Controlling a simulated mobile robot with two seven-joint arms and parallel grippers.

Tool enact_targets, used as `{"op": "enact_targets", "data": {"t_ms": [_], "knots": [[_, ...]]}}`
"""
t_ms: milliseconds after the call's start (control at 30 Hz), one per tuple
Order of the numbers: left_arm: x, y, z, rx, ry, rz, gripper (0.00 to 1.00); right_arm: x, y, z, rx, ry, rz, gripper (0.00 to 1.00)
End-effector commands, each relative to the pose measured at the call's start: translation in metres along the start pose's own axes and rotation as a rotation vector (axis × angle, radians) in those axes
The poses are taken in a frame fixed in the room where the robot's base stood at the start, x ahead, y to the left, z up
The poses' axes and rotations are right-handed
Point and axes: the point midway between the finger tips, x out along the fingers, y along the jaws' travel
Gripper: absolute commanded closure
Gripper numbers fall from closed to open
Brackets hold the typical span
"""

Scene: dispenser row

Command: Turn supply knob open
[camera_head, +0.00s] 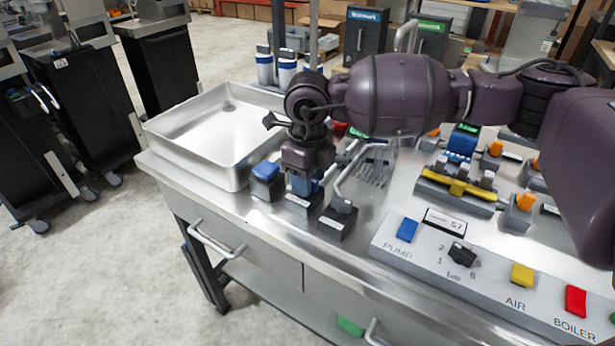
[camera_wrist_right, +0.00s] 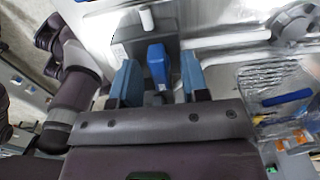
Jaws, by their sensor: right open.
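My right gripper (camera_head: 304,186) points down over the middle of three small grey blocks at the front edge of the bench. In the right wrist view my right gripper (camera_wrist_right: 160,82) has its two blue fingers apart, one on each side of a blue knob (camera_wrist_right: 157,63). The knob stands on a grey block (camera_wrist_right: 140,35). I cannot tell whether either finger touches it. In the head view the gripper hides this knob. My left gripper is not in view.
A second blue knob (camera_head: 265,169) stands just left of the gripper, and a block with a bent metal lever (camera_head: 350,185) just right. A metal tray (camera_head: 170,128) lies behind to the left. A button panel (camera_head: 480,270) fills the front right.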

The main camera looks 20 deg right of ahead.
Motion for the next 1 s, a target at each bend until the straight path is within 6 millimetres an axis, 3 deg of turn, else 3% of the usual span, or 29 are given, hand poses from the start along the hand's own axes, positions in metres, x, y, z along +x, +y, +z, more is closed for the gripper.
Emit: {"op": "enact_targets", "data": {"t_ms": [267, 533, 1000], "knots": [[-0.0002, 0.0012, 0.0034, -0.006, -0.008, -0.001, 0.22, 0.0005, 0.0, 0.0001, 0.0, -0.001, 0.0, 0.58], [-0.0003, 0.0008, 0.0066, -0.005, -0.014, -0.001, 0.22, 0.0004, 0.0001, 0.0002, 0.0, -0.001, 0.0, 1.0], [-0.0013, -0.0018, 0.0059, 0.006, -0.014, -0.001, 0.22, -0.0004, 0.0001, 0.0005, -0.088, -0.003, -0.001, 1.0]]}}
